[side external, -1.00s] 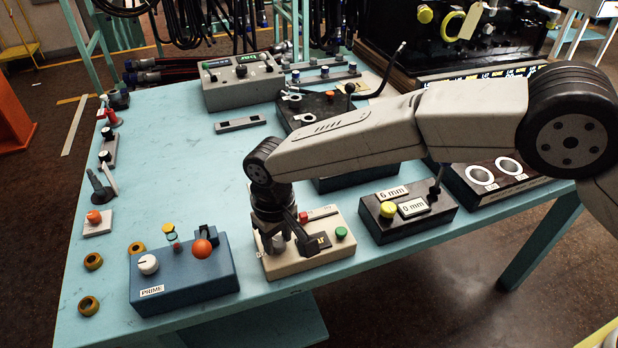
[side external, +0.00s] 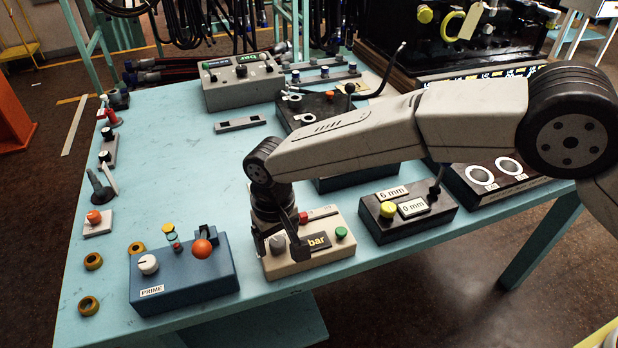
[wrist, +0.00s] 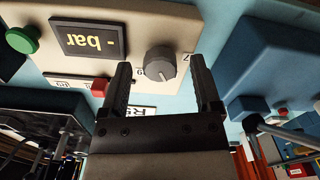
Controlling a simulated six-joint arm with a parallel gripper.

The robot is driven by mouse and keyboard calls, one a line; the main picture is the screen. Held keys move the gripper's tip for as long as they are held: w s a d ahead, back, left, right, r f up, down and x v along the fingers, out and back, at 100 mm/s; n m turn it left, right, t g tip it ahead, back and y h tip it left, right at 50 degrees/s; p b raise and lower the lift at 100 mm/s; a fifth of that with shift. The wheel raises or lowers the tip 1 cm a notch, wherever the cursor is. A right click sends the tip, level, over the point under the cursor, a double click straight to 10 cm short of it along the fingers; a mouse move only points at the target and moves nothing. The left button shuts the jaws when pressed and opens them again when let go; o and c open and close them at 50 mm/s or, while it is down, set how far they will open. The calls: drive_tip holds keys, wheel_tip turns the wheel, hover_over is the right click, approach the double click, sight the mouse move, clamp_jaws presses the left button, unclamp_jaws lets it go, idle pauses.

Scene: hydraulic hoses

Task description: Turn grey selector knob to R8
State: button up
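The grey selector knob (side external: 278,243) sits at the left end of the top of a beige box (side external: 290,265). In the wrist view the knob (wrist: 160,62) shows between my fingertips, with a visible gap on each side. My gripper (side external: 280,238) is open, pointing down over the knob, one finger to each side of it; how far the fingers reach down beside it is unclear. Small markings stand around the knob, too small to read surely. The display (side external: 317,241) on the box shows "bar". A white label (wrist: 142,112) is partly hidden behind my gripper.
On the same box are a green button (side external: 341,233) and a red part (side external: 303,217). A blue box (side external: 185,280) with a white knob and orange ball stands close on the left. A black box (side external: 408,218) stands on the right. The table's front edge is close below.

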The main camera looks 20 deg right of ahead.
sight(278, 241)
drive_tip(key=shift+r, duration=3.95)
drive_tip(key=shift+d, duration=0.1)
drive_tip(key=shift+m+t, duration=0.7)
drive_tip(key=shift+m, duration=0.1)
drive_tip(key=d, duration=2.2)
drive_tip(key=shift+s+d+r, duration=0.25)
drive_tip(key=shift+s+d, duration=0.15)
drive_tip(key=s+d+f+m+t, duration=0.1)
drive_tip(key=s+d+f, duration=0.1)
drive_tip(key=s+d, duration=1.2)
drive_tip(key=shift+d+f, duration=0.35)
drive_tip(key=shift+d, duration=0.4)
drive_tip(key=shift+w, duration=0.1)
